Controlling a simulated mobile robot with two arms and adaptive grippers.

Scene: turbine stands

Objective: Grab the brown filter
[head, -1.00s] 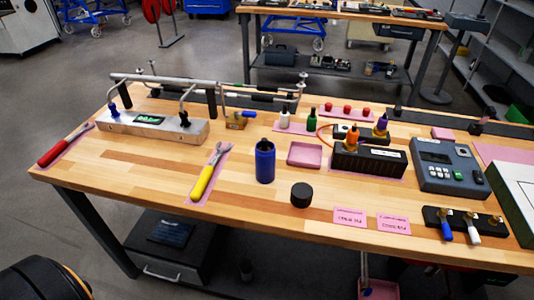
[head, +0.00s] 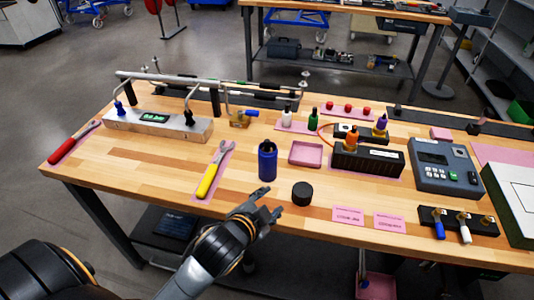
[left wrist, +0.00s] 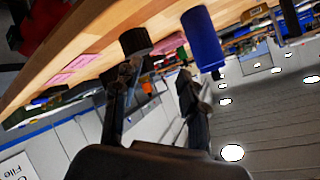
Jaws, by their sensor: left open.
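A short, very dark brown, almost black, cylinder (head: 302,194) stands upright on the wooden table near its front edge; it looks like the brown filter. It also shows in the left wrist view (left wrist: 135,40), beyond one fingertip. My left gripper (head: 272,202) is open and empty at the table's front edge, just left of the dark cylinder and apart from it. In the left wrist view its two fingers (left wrist: 155,78) are spread. A taller blue cylinder (head: 267,162) stands behind the gripper and shows in the left wrist view (left wrist: 202,38). My right gripper is out of view.
An empty pink tray (head: 306,153) lies behind the dark cylinder. Pink labels (head: 348,215) and a black holder with plugs (head: 460,224) are to the right. Bare tabletop surrounds the dark cylinder.

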